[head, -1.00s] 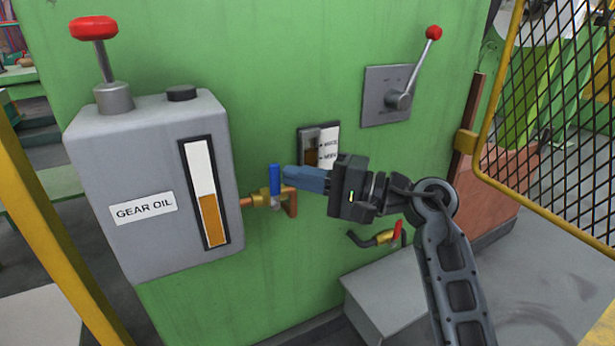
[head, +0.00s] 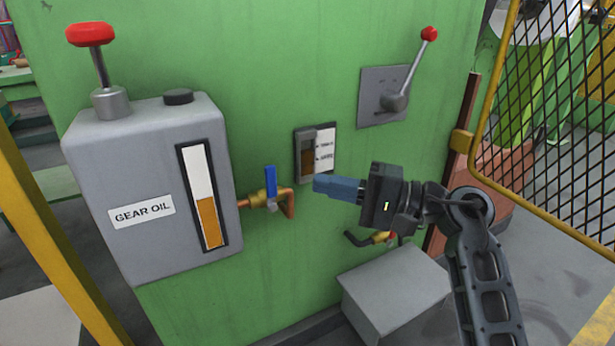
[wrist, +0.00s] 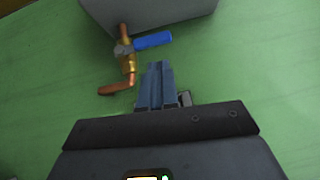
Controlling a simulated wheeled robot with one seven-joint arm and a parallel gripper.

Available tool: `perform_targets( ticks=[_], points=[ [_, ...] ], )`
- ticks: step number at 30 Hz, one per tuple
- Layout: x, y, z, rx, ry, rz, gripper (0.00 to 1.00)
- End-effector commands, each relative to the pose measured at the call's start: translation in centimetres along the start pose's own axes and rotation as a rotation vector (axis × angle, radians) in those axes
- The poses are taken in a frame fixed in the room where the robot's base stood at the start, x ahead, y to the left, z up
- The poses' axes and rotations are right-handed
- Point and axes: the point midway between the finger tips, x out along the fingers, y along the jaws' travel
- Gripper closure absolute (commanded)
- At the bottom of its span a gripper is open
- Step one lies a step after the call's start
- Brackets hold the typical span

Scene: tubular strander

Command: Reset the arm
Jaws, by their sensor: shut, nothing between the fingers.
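My gripper (head: 318,184) is shut and empty, its blue fingers pointing left in the head view, to the right of the blue-handled valve (head: 270,183) and apart from it. In the wrist view the closed fingers (wrist: 156,70) lie below the blue valve handle (wrist: 153,40) and right of the copper pipe (wrist: 118,88), with a gap. The blue handle stands upright in the head view. My arm covers part of the lower drain valve (head: 380,238).
The grey gear oil tank (head: 150,190) with a red-knobbed lever (head: 91,36) is at left. A sight window (head: 315,152) and another red-knobbed lever (head: 412,70) are on the green wall (head: 260,80). A grey box (head: 393,290) stands below; a yellow mesh guard (head: 550,120) is at right.

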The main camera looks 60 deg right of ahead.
Motion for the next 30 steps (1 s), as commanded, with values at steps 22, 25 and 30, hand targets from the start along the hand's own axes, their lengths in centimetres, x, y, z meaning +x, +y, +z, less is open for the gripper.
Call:
perform_targets(
  ticks=[22, 25, 30],
  points=[
    [-1.9, 0.1, 0.0, 0.0, 0.0, 0.001, 1.0],
    [-1.9, 0.1, 0.1, 0.003, -0.001, 0.0, 1.0],
    [-1.4, 0.3, 2.5, 0.181, -0.052, -0.048, 1.0]
  ],
)
